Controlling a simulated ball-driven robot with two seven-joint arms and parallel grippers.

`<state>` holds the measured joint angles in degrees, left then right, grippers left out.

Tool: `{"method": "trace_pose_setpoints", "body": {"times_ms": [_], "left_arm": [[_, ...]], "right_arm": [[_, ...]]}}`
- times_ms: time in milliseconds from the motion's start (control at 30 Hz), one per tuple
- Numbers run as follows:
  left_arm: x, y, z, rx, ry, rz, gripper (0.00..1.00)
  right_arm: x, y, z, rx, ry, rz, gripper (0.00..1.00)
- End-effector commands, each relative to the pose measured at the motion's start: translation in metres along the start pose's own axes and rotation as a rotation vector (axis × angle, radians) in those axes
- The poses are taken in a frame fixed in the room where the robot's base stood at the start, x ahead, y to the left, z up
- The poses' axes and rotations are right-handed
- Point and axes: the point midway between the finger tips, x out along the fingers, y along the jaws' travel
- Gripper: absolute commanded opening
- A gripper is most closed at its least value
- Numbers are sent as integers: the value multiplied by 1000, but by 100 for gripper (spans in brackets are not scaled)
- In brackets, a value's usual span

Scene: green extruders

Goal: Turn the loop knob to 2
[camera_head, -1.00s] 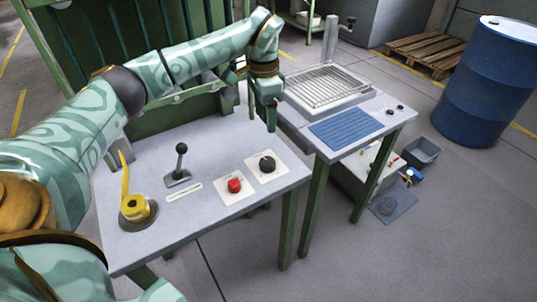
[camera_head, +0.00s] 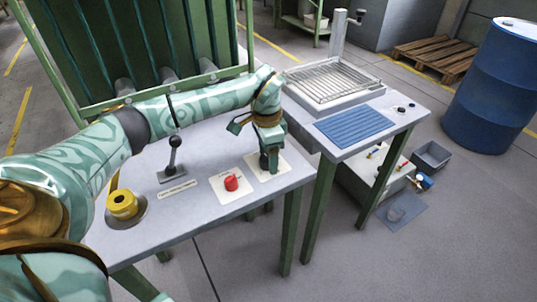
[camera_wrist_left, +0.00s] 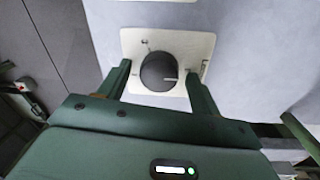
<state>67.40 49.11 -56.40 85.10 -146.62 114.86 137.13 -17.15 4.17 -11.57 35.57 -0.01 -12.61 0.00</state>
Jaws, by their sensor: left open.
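The loop knob is a round black knob (camera_wrist_left: 158,72) on a white square plate (camera_wrist_left: 190,45), seen from above in the left wrist view. A pale line on it points to the right there. In the head view the knob (camera_head: 264,161) is partly hidden by my gripper at the table's right end. My left gripper (camera_wrist_left: 158,84) is open, with one finger on each side of the knob and visible gaps between. In the head view the gripper (camera_head: 270,163) points down over the plate. The plate's markings are too small to read. My right gripper is not in view.
A red knob (camera_head: 231,183) stands on its plate left of the gripper. A black-knobbed lever (camera_head: 174,160) and a yellow device (camera_head: 122,204) are further left. A second table with a blue ribbed mat (camera_head: 354,126) and a metal grid (camera_head: 330,84) stands at right.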

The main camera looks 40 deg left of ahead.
Motion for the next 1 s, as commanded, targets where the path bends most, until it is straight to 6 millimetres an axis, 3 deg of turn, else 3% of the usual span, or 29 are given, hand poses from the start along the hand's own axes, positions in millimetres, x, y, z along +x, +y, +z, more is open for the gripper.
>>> {"method": "trace_pose_setpoints", "body": {"times_ms": [33,200,633,1000], "left_arm": [[0,0,0,0,0,0,64],[0,0,0,1,0,0,19],[-4,0,0,67,-4,-1,20],[-7,1,-1,353,-23,-1,20]], "right_arm": [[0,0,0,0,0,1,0],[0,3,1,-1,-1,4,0],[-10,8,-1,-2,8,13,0],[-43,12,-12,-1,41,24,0]]}}
